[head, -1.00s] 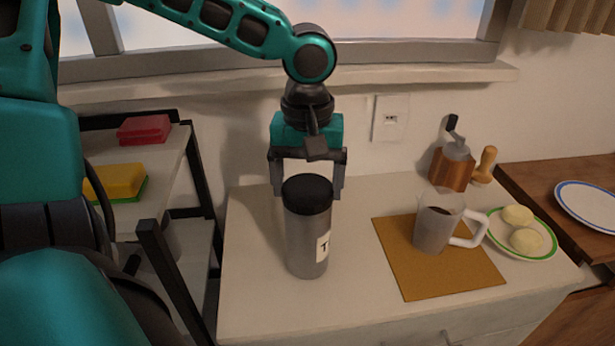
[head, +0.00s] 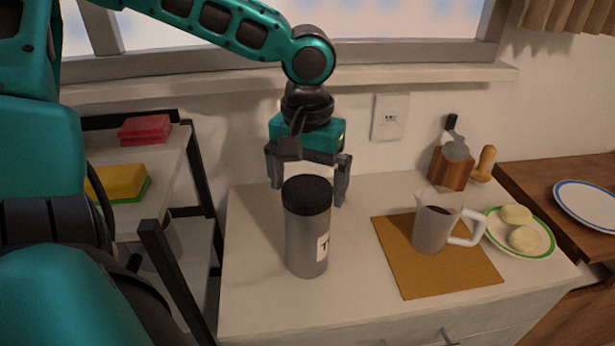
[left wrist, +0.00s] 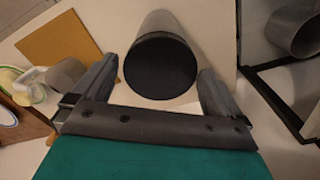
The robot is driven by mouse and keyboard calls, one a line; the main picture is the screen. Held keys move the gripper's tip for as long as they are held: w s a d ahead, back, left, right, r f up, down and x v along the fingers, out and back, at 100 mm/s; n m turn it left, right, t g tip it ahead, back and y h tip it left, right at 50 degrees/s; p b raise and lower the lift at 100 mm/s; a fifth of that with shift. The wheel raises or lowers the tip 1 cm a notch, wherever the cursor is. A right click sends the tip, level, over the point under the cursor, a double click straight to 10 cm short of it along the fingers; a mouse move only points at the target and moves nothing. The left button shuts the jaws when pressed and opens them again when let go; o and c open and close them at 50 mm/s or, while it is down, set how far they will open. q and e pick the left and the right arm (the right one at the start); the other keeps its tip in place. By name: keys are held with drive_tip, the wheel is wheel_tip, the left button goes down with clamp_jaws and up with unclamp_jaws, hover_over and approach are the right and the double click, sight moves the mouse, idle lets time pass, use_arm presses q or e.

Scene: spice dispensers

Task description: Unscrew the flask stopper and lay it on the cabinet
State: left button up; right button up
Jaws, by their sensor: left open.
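The flask (head: 307,245) is a grey cylinder with a label, standing upright on the white cabinet (head: 262,300). Its black stopper (head: 307,194) sits on top of the flask. My left gripper (head: 308,192) is open, its fingers apart on either side behind the stopper. In the left wrist view the stopper (left wrist: 160,68) shows as a dark disc ahead of and between the open fingers (left wrist: 160,85), with a gap to each finger. Nothing is held. My right gripper is not in view.
An orange mat (head: 440,275) with a measuring cup (head: 436,225) of dark contents lies right of the flask. The cabinet's front left is clear.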

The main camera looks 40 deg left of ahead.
use_arm(q)
drive_tip(key=m, duration=2.3)
drive_tip(key=shift+m, duration=0.3)
drive_tip(key=shift+c, duration=0.3)
